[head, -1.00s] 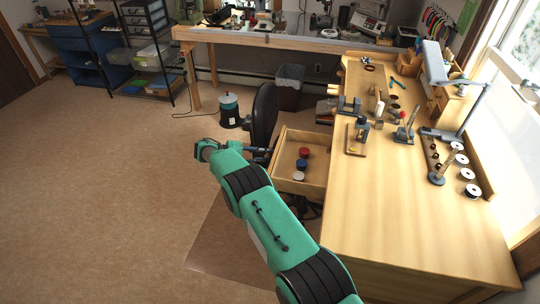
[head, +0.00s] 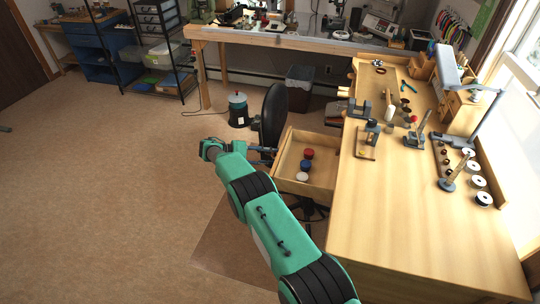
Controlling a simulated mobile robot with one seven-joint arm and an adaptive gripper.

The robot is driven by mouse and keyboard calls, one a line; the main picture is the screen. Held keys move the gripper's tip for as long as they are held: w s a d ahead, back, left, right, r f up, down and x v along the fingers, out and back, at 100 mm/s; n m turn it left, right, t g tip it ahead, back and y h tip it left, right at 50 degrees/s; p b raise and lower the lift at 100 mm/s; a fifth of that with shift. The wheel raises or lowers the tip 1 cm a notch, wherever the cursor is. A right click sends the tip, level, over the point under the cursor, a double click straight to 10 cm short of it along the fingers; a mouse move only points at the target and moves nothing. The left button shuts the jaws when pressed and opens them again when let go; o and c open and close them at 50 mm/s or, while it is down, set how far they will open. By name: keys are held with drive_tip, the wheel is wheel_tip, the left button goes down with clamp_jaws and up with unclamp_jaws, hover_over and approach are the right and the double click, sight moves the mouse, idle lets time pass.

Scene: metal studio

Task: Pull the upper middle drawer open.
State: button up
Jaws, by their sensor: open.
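A light wooden drawer (head: 326,177) stands pulled out from the left side of the wooden workbench (head: 400,240). Inside it lie red and blue round items and a white one. From this view I cannot tell which drawer of the bench it is; the bench's front below is mostly hidden. My gripper (head: 268,155) is open at the outer face of the drawer, with its fingers close to that face. The handle and any contact with it are too small and hidden to make out.
A black chair (head: 273,118) stands just behind my gripper and the drawer. A dark bin (head: 299,90) and a teal-black canister (head: 238,110) are farther back. Tools and a lamp (head: 480,115) stand on the bench. The floor (head: 110,210) to the left is clear.

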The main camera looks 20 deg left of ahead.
drive_tip(key=v, duration=0.7)
drive_tip(key=shift+a, duration=0.25)
drive_tip(key=shift+s+r, duration=0.1)
drive_tip(key=shift+r, duration=0.05)
idle(0.3)
